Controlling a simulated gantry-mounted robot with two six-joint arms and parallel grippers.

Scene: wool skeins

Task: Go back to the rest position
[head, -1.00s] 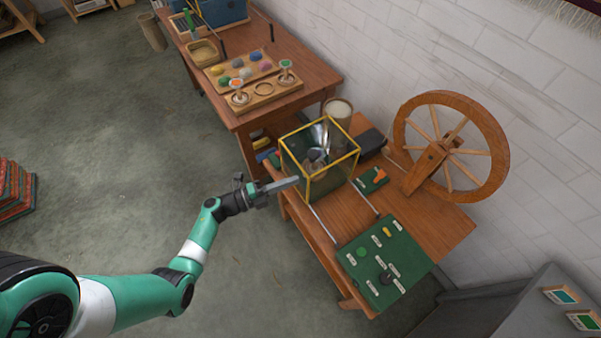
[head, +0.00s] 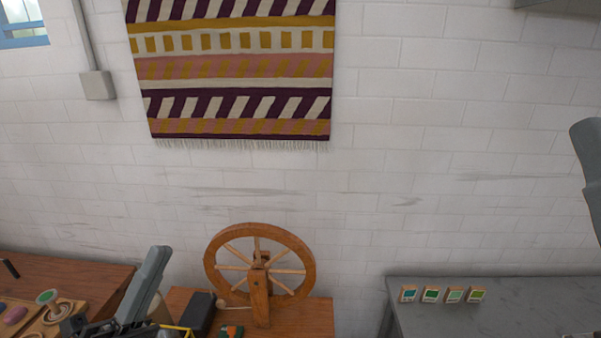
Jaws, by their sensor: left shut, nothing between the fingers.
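My left gripper (head: 148,283) shows at the lower left. Its long grey fingers are shut together with nothing between them and point up, in front of the wall and the table edge. Its dark body is cut off by the bottom edge of the view. A grey, finger-like shape (head: 589,175) is cut off at the right edge. It looks like part of my right gripper, and its opening cannot be seen.
A wooden spinning wheel (head: 259,270) stands on a table right of my left gripper. A dark box (head: 198,314) and a yellow-edged frame (head: 178,328) are close beside the gripper. A grey bench (head: 430,318) with several small colour cards is at right. A striped weaving (head: 235,70) hangs above.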

